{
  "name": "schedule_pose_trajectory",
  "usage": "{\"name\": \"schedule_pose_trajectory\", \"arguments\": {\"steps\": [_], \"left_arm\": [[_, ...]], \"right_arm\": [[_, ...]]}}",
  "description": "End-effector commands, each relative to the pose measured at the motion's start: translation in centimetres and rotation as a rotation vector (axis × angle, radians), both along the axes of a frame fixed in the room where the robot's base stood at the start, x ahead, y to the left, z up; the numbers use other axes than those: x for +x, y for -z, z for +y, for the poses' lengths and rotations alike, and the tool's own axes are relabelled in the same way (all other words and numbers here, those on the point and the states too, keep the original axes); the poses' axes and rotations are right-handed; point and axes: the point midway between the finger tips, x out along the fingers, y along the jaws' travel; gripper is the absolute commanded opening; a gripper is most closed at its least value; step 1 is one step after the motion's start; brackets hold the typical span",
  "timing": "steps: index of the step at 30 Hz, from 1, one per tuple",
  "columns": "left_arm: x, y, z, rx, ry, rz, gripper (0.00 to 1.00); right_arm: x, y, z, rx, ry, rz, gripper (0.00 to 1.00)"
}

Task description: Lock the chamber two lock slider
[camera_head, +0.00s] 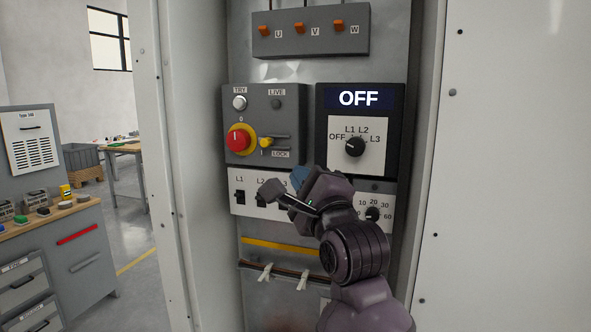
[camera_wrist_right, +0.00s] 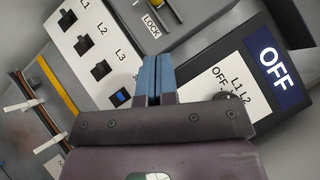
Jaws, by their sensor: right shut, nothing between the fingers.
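The lock slider (camera_head: 265,143) is a small yellow piece beside the LOCK label, at the left end of its slots on the grey control box (camera_head: 256,100). In the wrist view part of the yellow slider (camera_wrist_right: 157,3) shows at the top edge, above the LOCK label. My right gripper (camera_head: 297,178) is below and to the right of the slider, apart from it. Its blue fingers (camera_wrist_right: 157,80) are shut together with nothing between them, in front of the panel near the L3 switch. My left gripper is not in view.
A red knob (camera_head: 237,141) on a yellow ring sits left of the slider. The display box (camera_head: 357,97) reading OFF, with a black dial (camera_head: 355,147), is to the right. A white switch panel (camera_head: 240,207) lies below. Cabinet walls stand on both sides.

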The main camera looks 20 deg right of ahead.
Motion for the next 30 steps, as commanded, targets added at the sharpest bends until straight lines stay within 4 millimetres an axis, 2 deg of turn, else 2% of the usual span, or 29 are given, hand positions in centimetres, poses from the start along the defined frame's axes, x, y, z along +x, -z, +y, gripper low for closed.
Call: {"name": "schedule_pose_trajectory", "arguments": {"steps": [6, 12, 30], "left_arm": [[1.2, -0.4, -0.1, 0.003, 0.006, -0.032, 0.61], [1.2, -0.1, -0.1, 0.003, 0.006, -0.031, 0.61], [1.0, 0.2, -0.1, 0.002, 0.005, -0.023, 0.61]], "right_arm": [[-3.5, 1.3, -0.5, 0.003, 0.0, -0.001, 0.0], [-5.0, 1.7, -0.7, 0.001, 0.0, -0.001, 0.0], [-5.3, 1.7, -0.7, 0.0, 0.0, -0.001, 0.0]]}}
